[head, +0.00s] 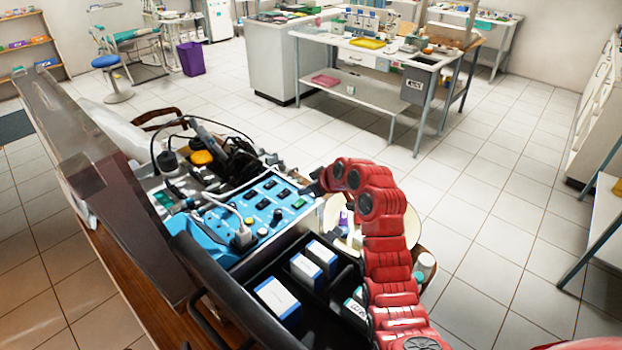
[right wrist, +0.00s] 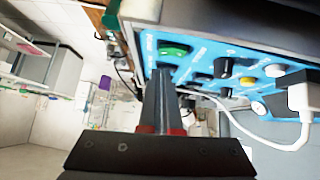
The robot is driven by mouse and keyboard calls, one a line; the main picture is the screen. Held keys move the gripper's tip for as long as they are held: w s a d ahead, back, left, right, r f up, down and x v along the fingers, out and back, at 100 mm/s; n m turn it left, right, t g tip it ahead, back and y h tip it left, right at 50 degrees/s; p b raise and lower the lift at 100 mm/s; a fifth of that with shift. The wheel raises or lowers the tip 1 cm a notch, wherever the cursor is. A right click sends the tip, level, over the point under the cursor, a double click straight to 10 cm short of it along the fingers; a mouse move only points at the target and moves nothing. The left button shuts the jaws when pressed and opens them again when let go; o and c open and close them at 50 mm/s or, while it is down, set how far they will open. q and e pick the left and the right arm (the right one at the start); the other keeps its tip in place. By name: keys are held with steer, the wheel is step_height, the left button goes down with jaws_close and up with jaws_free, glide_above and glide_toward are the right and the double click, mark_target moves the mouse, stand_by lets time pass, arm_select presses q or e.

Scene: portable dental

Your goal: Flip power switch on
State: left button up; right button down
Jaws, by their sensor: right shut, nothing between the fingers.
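The portable dental unit has a blue control panel (head: 248,228) with black rocker switches, knobs and a white plug. A green switch (right wrist: 173,49), likely the power switch, sits at the panel's end nearest my fingers in the right wrist view. It also shows small at the panel's right edge in the head view (head: 299,204). Whether it is on or off, I cannot tell. My right gripper (head: 316,184) is shut and empty beside that right edge. In the right wrist view its fingertips (right wrist: 161,72) point at the panel just below the green switch; contact is unclear. My left gripper is out of view.
A white cable (right wrist: 250,125) runs from the plug across the panel. A black tray with white-and-blue boxes (head: 278,297) lies at the front. Dark handpieces and cables (head: 225,155) crowd behind the panel. The tiled floor (head: 480,240) to the right is clear.

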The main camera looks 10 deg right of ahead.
mark_target(304, 200)
steer(key=shift+d+f, duration=0.1)
steer(key=shift+f, duration=0.85)
steer(key=shift+f+b, duration=0.3)
steer(key=shift+d+f+b, duration=0.1)
steer(key=shift+f+b, duration=0.35)
steer(key=shift+b, duration=0.35)
steer(key=shift+r+p, duration=0.35)
steer(key=shift+r, duration=0.05)
steer(key=shift+a+f, duration=0.1)
steer(key=shift+a, duration=0.1)
